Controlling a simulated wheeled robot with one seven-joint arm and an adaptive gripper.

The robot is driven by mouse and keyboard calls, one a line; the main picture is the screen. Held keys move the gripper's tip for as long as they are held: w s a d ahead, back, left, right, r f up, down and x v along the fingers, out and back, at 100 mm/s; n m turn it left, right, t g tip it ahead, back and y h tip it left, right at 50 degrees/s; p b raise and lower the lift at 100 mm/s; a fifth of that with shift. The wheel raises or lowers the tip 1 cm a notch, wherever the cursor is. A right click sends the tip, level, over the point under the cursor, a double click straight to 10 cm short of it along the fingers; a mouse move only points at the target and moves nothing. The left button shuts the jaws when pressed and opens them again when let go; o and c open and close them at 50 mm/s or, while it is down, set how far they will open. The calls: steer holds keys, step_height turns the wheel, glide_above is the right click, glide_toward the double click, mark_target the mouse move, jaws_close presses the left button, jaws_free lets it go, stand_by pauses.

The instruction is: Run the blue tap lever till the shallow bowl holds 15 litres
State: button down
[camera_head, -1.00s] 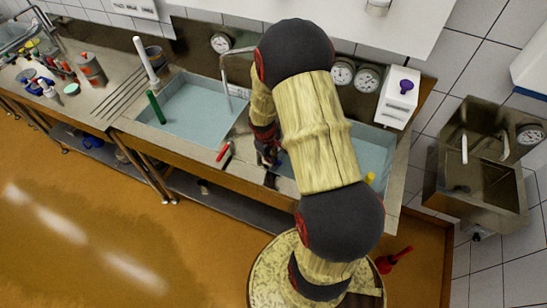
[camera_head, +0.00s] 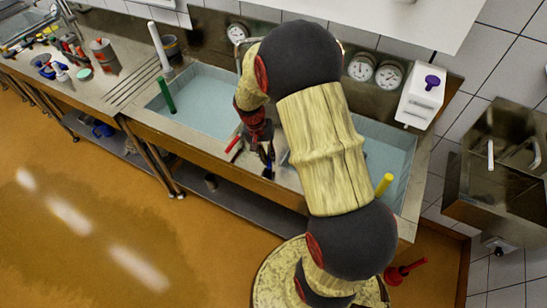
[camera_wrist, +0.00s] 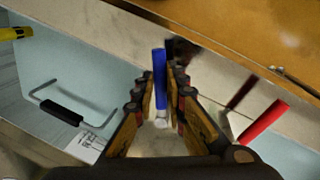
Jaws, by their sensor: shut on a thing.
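My gripper (camera_wrist: 160,108) is shut on the blue tap lever (camera_wrist: 159,78), which stands between its fingers in the wrist view. In the head view my gripper (camera_head: 267,165) is at the sink's front ledge, between two basins, and my arm hides much of it. The left basin (camera_head: 207,92) and right basin (camera_head: 402,150) both hold pale blue water. I cannot tell which is the shallow bowl. A red lever (camera_head: 235,144) is just left of my gripper; it also shows in the wrist view (camera_wrist: 263,122). The spout's outlet is hidden behind my arm.
Round dials (camera_head: 359,67) are on the back wall; their readings are too small to tell. A green upright pipe (camera_head: 166,95) is in the left basin, a yellow one (camera_head: 384,184) in the right.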

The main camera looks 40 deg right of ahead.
steer(key=w+m, duration=0.1)
steer(key=a+m, duration=0.1)
steer(key=m, duration=0.1)
steer(key=shift+w+a, duration=0.1)
steer(key=shift+w, duration=0.25)
steer(key=shift+w+a+m+y, duration=0.25)
steer(key=shift+w+m+y, duration=0.25)
steer(key=shift+m, duration=0.5)
steer(key=shift+w, duration=0.1)
steer(key=c, duration=1.8)
jaws_free()
step_height(320, 180, up, 12)
steer(key=w, duration=0.2)
steer(key=shift+a, duration=0.45)
steer(key=shift+w+f, duration=0.1)
steer(key=shift+f, duration=0.05)
